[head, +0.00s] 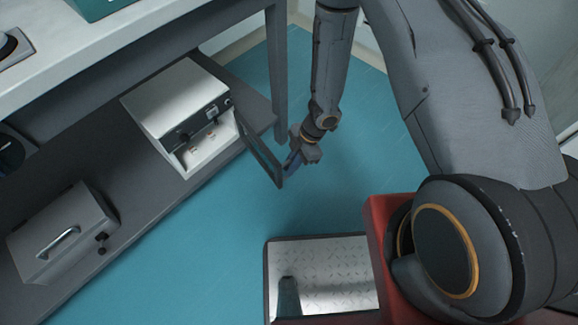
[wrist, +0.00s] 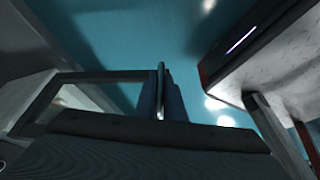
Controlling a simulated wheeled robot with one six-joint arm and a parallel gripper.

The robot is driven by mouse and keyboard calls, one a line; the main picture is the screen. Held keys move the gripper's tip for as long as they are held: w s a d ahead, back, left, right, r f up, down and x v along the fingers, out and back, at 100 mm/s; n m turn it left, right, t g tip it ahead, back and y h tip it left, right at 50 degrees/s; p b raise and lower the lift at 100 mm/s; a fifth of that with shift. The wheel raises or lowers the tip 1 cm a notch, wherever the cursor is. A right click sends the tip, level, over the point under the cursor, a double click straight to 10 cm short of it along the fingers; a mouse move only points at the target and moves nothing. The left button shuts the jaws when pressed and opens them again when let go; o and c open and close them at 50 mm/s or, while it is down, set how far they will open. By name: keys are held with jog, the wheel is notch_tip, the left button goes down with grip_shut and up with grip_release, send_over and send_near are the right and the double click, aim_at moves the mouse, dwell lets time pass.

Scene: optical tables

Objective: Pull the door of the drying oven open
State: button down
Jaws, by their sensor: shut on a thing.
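The drying oven (head: 178,98) is a white box with a dark control strip, standing on the lower shelf. Its dark-framed glass door (head: 262,150) stands swung out wide from the front, and the pale inside shows. My gripper (head: 294,160) is at the door's free edge, shut on the handle. In the wrist view the blue fingers of my gripper (wrist: 161,98) close around the upright silver handle (wrist: 160,78). The door frame (wrist: 85,77) reaches left from there towards the oven. In the head view the handle is mostly hidden by my gripper.
A grey box with a bar handle (head: 62,238) stands on the same shelf (head: 145,205), at the lower left. A table leg (head: 277,75) rises close behind the door. The teal floor (head: 190,265) is clear in front of the shelf.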

jog(key=c, duration=1.8)
grip_release()
jog(key=shift+w, duration=0.1)
jog(key=shift+c, duration=0.2)
jog(key=p+v, duration=0.1)
jog(key=v, duration=0.6)
jog(key=shift+r, duration=0.45)
